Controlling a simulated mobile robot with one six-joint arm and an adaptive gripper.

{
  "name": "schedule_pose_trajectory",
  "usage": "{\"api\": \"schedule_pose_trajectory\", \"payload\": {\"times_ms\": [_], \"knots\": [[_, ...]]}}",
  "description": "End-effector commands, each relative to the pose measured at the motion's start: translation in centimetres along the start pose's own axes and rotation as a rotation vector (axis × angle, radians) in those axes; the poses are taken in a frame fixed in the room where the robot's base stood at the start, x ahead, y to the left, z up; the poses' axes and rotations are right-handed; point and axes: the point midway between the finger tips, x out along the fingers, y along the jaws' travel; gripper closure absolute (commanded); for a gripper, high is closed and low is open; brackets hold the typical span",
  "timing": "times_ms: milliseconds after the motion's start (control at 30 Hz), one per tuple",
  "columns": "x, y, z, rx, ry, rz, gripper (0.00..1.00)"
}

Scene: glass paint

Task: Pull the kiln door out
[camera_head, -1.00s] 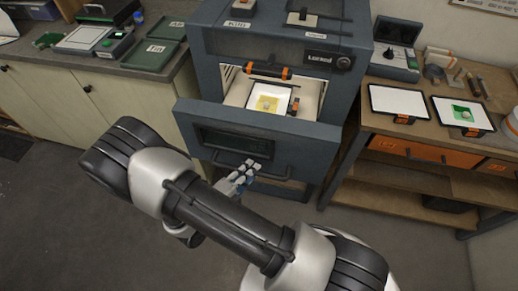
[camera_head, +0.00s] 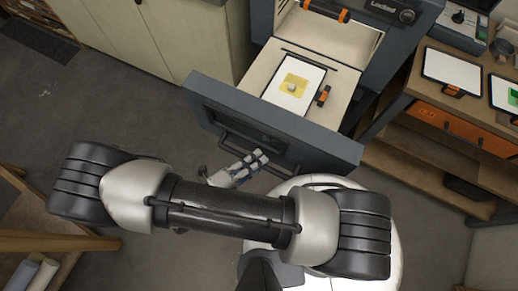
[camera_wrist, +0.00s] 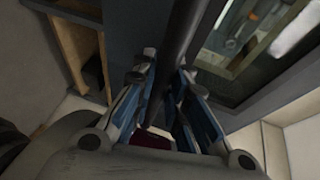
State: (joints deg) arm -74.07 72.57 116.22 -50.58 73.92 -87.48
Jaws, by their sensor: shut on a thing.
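The kiln door (camera_head: 215,95) is a dark blue-grey front panel with a dark window, drawn well out from the kiln body (camera_head: 398,62). A pale shelf behind it carries a framed white tile (camera_head: 292,100) with a yellow square and a small pale lump. My gripper (camera_head: 262,156) is at the dark bar handle (camera_head: 285,172) on the door's front. In the wrist view my gripper's blue-lined fingers (camera_wrist: 165,85) are shut around the handle bar (camera_wrist: 182,35), beside the door window (camera_wrist: 245,60). The fingertips partly hide the bar.
A wooden workbench (camera_head: 425,112) with an orange drawer stands at right, holding a white panel (camera_head: 453,70) and a green-marked panel. Pale cabinets (camera_head: 140,35) stand at upper left. A wooden shelf (camera_head: 50,240) is at lower left. Grey floor (camera_head: 110,110) is clear left of the door.

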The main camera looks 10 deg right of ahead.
Motion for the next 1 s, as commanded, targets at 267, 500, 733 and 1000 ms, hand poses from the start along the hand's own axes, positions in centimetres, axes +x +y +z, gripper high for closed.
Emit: {"api": "schedule_pose_trajectory", "payload": {"times_ms": [267,500,733,1000], "knots": [[-0.26,0.07,-0.08,0.001,0.001,0.001,1.00],[-0.24,0.06,-0.06,0.001,0.000,0.001,0.82],[-0.23,0.04,-0.05,0.001,0.000,0.000,0.66],[-0.22,0.04,-0.06,0.000,0.000,0.000,0.65]]}}
